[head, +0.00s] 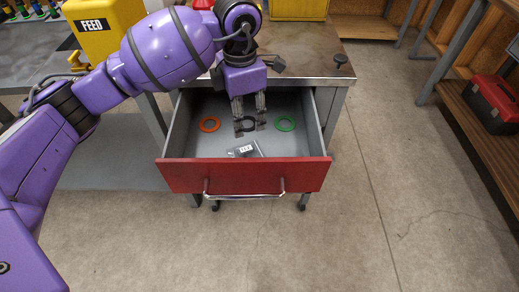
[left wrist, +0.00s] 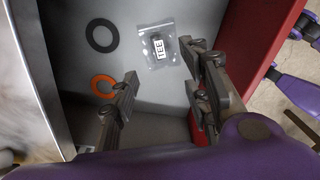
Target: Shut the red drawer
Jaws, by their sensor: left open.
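The red drawer (head: 190,176) stands pulled out of the workbench, with a metal bar handle (head: 244,194) on its front. My left gripper (head: 249,128) is over the open drawer, behind the red front, with fingers pointing down. In the left wrist view, the open left gripper (left wrist: 160,92) has nothing between its fingers, and the red front (left wrist: 255,35) is on the right. The drawer holds an orange ring (head: 209,124), a green ring (head: 286,123), a black ring (left wrist: 102,35) and a clear bag with a white label (left wrist: 159,47). My right gripper is not in view.
The workbench top (head: 305,60) is above the drawer, with a black knob (head: 341,60) at its right corner. A yellow FEED box (head: 95,32) is at the left. A red toolbox (head: 494,103) sits on the right shelf. The floor before the drawer is clear.

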